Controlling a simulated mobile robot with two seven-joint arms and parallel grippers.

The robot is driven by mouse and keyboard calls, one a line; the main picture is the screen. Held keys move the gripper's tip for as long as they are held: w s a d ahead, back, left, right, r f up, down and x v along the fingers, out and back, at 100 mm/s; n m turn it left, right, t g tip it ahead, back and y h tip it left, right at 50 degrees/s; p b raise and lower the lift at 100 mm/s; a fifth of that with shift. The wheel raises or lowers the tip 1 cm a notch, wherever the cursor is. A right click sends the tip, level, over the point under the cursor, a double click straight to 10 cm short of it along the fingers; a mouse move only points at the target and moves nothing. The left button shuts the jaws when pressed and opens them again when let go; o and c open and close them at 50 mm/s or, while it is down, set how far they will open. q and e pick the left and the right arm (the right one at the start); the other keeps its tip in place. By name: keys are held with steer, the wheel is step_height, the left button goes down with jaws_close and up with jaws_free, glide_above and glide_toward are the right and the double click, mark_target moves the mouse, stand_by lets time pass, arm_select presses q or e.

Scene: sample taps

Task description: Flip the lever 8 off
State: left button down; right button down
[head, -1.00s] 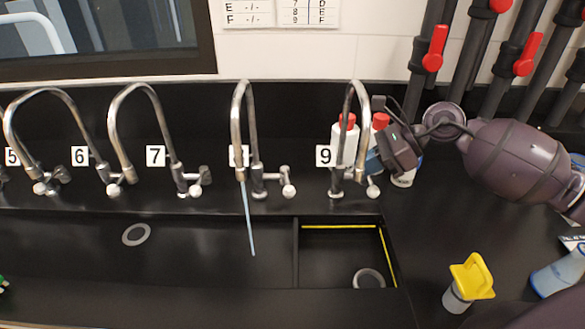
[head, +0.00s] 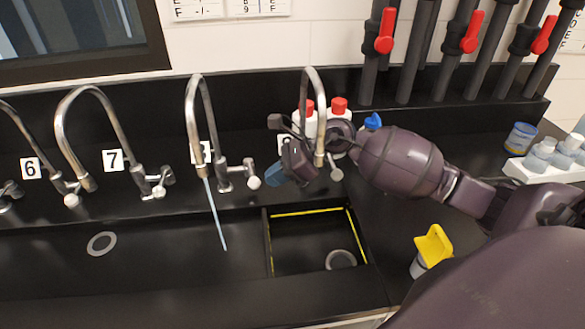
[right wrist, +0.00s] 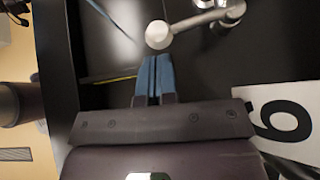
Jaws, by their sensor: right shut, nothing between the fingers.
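The tap by label 8 (head: 193,110) is a curved metal spout, and a pale blue stream of water (head: 214,213) runs from it. Its side lever with a white knob (head: 254,182) points right. Label 8 is partly hidden behind the spout. My right gripper (head: 272,193) is shut and empty, its blue fingers just right of that knob. In the right wrist view the shut blue fingers (right wrist: 154,75) point at a white lever knob (right wrist: 159,35), with a small gap between. My left gripper is not in view.
The tap by label 9 (head: 310,100) stands close beside my right wrist, with red-capped bottles behind it. A small basin with yellow edging (head: 300,212) lies in front. A yellow-topped container (head: 433,245) stands on the right counter. Taps by labels 6 and 7 are left.

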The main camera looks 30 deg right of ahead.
mark_target(257, 184)
steer(key=shift+w+a+f, duration=0.15)
steer(key=shift+w+a, duration=0.1)
steer(key=shift+a, duration=0.2)
steer(key=shift+a, duration=0.1)
steer(key=shift+w+a, duration=0.2)
steer(key=shift+a, duration=0.5)
steer(key=shift+s+a, duration=0.1)
steer(key=shift+a, duration=0.15)
